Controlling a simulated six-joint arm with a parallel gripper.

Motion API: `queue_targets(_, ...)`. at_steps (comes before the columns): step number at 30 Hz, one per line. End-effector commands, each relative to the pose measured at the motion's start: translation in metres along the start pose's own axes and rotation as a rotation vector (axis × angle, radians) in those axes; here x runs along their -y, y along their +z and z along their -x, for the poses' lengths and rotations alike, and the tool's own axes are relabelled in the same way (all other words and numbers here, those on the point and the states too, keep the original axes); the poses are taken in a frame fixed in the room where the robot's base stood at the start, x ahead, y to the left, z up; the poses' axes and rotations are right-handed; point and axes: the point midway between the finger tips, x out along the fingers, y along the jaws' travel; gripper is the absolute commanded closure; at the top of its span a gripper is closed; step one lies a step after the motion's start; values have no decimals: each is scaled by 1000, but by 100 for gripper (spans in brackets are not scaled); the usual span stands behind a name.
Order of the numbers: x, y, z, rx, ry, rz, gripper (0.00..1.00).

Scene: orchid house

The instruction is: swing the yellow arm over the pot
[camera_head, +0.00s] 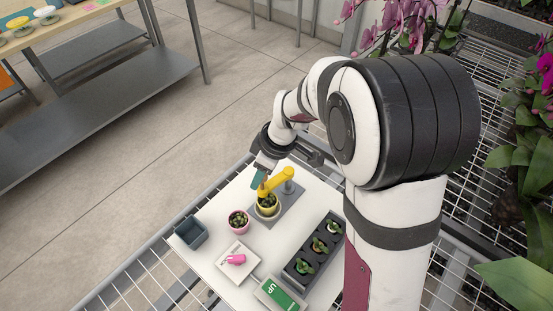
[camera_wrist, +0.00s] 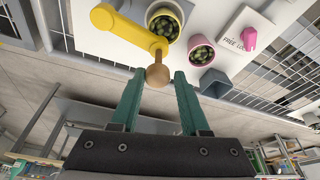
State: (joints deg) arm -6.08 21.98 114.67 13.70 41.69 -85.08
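The yellow arm (camera_head: 277,180) reaches from a grey post on a grey base plate toward the yellow-rimmed pot (camera_head: 267,211), which holds a small dark green plant. In the wrist view the yellow arm (camera_wrist: 125,30) ends in a round wooden knob (camera_wrist: 157,77). The arm's end overlaps the near edge of the yellow pot (camera_wrist: 176,9) there; I cannot tell how far it reaches over it. My gripper (camera_wrist: 160,73) is open, with its teal fingers on either side of the knob and visible gaps. In the head view my gripper (camera_head: 261,180) is just behind the arm's end.
A pink pot (camera_head: 238,221) stands left of the yellow pot. Nearby are a grey bin (camera_head: 190,232), a white tile with a pink object (camera_head: 236,261), a dark tray of seedlings (camera_head: 304,268) and a green sign (camera_head: 279,294). Orchids (camera_head: 400,18) stand at the back right.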

Motion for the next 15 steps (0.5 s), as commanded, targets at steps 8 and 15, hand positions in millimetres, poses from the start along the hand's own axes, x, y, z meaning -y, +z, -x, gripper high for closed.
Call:
queue_targets(8,2,4,2,0,1,-1,55)
queue_targets(15,3,9,3,0,1,-1,55)
